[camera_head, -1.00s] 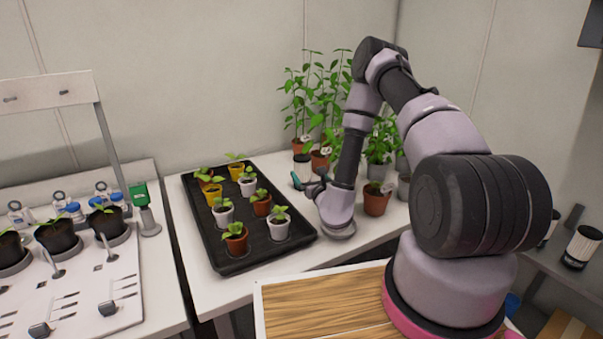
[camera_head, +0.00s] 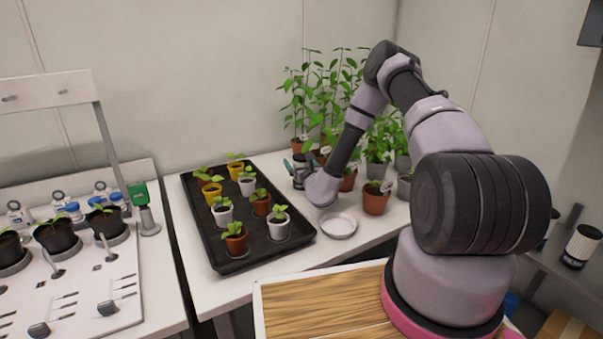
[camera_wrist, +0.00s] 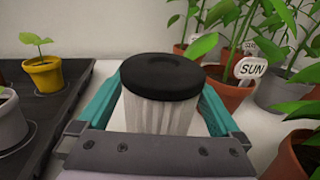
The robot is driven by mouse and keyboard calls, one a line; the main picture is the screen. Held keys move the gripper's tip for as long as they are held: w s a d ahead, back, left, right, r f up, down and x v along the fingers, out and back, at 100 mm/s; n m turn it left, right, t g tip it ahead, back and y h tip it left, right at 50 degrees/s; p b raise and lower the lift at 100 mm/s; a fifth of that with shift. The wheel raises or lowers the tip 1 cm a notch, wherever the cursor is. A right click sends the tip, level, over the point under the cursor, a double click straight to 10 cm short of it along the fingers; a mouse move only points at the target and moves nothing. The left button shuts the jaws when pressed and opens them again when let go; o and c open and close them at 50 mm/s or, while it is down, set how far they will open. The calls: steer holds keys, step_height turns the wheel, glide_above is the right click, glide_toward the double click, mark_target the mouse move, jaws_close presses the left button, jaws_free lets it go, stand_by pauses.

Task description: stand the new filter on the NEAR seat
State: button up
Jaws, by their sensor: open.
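A filter with a black cap and white pleated side (camera_wrist: 162,112) stands upright on the white bench, in the middle of the wrist view. In the head view the filter (camera_head: 299,162) is small and partly hidden by my gripper (camera_head: 297,172). In the wrist view the teal fingers of my gripper (camera_wrist: 160,95) are open, one on each side of the filter. I cannot tell whether either finger touches it. Two similar white-and-black cylinders, one of them clear (camera_head: 581,246), stand on a shelf at the far right. I cannot make out which spot is the near seat.
A black tray (camera_head: 187,187) of small potted seedlings lies left of my gripper. A white saucer (camera_head: 338,226) sits in front of it. Tall potted plants crowd behind and right, one with a "SUN" tag (camera_wrist: 250,67). A brown pot (camera_head: 375,202) stands close to the right.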

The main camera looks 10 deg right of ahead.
steer(key=shift+r, duration=0.1)
steer(key=c, duration=1.6)
